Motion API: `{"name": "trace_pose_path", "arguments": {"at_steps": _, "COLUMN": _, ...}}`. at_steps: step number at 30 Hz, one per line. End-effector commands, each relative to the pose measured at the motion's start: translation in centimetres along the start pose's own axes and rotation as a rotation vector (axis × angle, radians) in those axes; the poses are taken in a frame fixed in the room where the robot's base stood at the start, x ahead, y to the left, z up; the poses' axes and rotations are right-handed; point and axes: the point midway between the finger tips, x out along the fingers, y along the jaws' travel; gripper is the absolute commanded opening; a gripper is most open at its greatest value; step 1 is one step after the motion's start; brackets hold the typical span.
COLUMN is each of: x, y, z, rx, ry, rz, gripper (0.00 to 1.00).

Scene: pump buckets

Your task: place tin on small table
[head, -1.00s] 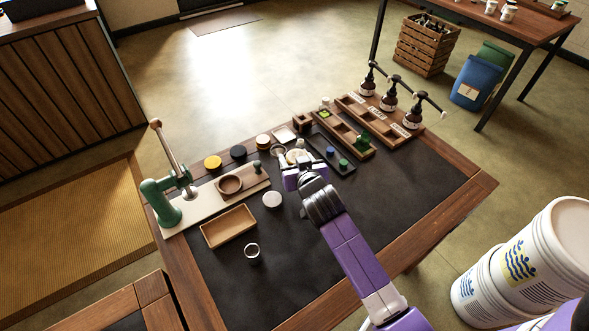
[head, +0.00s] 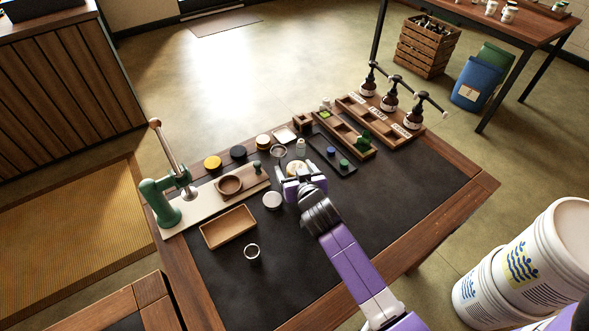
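My gripper (head: 299,177) is over the middle of the dark-topped workbench (head: 370,215). A round cream-topped tin (head: 297,167) sits between its fingertips, and the gripper appears shut on it. The fingers and wrist hide part of the tin, and its height above the bench is hard to judge.
Wooden racks (head: 345,133) and pump bottles (head: 389,101) stand behind. White buckets (head: 530,262) are at right. The bench's front right is clear.

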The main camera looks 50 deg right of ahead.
Motion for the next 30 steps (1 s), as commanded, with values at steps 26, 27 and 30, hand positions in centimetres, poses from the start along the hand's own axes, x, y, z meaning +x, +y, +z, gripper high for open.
{"name": "trace_pose_path", "arguments": {"at_steps": 26, "x": -9.4, "y": 0.0, "z": -0.2, "rx": -0.001, "ry": -0.001, "rz": 0.000, "gripper": 0.73}}
{"name": "trace_pose_path", "arguments": {"at_steps": 27, "x": -10.0, "y": 0.0, "z": -0.1, "rx": -0.001, "ry": -0.001, "rz": 0.000, "gripper": 0.73}}
{"name": "trace_pose_path", "arguments": {"at_steps": 30, "x": -11.2, "y": 0.0, "z": -0.2, "rx": -0.001, "ry": 0.000, "rz": 0.000, "gripper": 0.73}}
